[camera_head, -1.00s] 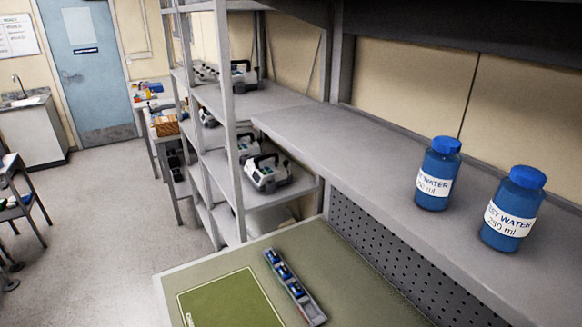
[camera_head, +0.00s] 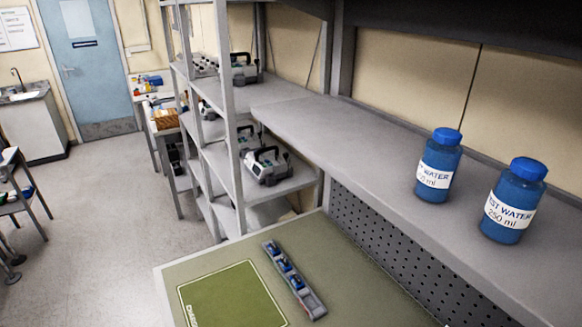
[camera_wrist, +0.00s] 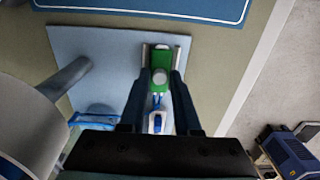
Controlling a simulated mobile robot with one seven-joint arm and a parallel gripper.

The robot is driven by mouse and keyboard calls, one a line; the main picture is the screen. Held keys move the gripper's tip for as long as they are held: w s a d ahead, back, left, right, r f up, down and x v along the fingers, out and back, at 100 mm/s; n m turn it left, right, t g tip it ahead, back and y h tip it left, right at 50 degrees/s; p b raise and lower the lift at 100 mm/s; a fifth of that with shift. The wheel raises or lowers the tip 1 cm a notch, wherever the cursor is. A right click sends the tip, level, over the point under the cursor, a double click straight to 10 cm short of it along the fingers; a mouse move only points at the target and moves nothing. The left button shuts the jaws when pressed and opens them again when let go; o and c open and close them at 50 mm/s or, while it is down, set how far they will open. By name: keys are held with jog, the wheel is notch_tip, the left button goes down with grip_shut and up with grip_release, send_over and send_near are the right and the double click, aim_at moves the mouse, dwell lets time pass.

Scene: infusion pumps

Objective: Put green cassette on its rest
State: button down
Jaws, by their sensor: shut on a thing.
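The green cassette (camera_wrist: 160,56) shows in the wrist view between two short metal rails on a light blue board. A round grey knob (camera_wrist: 159,76) sits at its near end. My gripper (camera_wrist: 160,77) is shut on the cassette at this knob, with a dark finger on each side. A white and blue part (camera_wrist: 156,118) lies below the knob, between the fingers. I cannot tell whether the cassette touches the board (camera_wrist: 105,45). Neither the cassette nor my gripper shows in the head view.
In the head view, a grey tray (camera_head: 311,303) with blue pieces lies on the bench beside a green mat (camera_head: 232,295). Two blue bottles (camera_head: 438,165) (camera_head: 512,202) stand on the shelf. In the wrist view, a grey cylinder (camera_wrist: 70,77) stands left of my gripper.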

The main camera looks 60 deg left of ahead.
jog(key=shift+f, duration=0.15)
jog(key=shift+c, duration=0.7)
grip_release()
jog(key=shift+r+p, duration=3.55)
jog(key=shift+p, duration=0.2)
